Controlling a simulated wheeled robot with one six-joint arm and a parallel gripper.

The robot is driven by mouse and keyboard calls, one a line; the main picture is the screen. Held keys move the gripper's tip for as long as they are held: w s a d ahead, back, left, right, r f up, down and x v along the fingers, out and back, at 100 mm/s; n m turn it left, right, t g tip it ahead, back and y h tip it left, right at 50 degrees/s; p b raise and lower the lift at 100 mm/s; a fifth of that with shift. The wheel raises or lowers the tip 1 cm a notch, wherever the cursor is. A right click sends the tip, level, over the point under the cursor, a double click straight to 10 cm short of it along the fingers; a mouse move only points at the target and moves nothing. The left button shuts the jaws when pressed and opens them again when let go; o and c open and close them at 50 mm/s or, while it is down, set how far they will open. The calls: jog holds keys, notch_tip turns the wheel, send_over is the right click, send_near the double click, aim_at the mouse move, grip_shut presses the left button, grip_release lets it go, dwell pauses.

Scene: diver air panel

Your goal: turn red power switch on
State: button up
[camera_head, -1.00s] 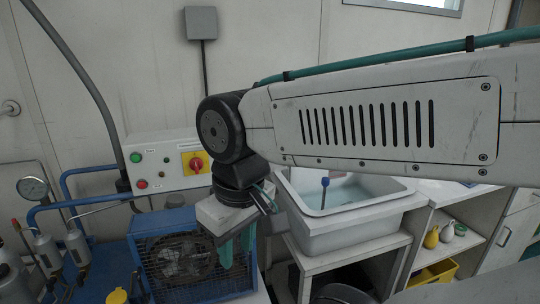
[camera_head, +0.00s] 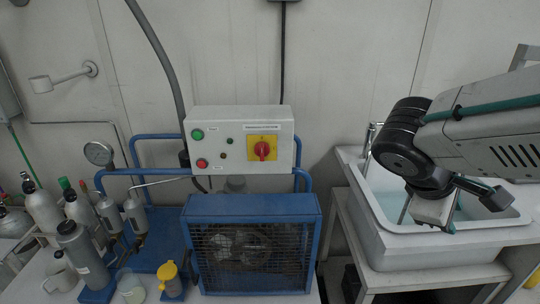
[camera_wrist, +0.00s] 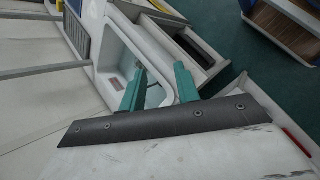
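The red power switch (camera_head: 262,150) is a rotary knob on a yellow plate, on the front of a white control box (camera_head: 229,122). The knob looks about upright; its labels are too small to read. My gripper (camera_head: 474,208) is well to the right of the box, over the sink. In the wrist view my gripper (camera_wrist: 160,87) shows two teal fingers apart with nothing between them. The switch is not visible in the wrist view.
Green (camera_head: 197,134) and red (camera_head: 202,163) buttons sit left of the switch. A blue caged compressor (camera_head: 252,207) stands below the box. The sink (camera_head: 440,240) is at right. Bottles and a gauge (camera_head: 98,153) are at left.

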jog(key=w+a+n+t+h, duration=0.3)
jog(key=w+a+n+t, duration=0.15)
jog(key=w+n, duration=0.4)
jog(key=n+t+y, duration=1)
jog(key=n+t, duration=0.2)
jog(key=n, duration=0.7)
send_near(262, 153)
jog(key=w, duration=0.7)
jog(key=shift+w+d+f, duration=0.1)
jog(key=shift+w+d, duration=0.15)
jog(key=shift+w, duration=0.5)
grip_shut()
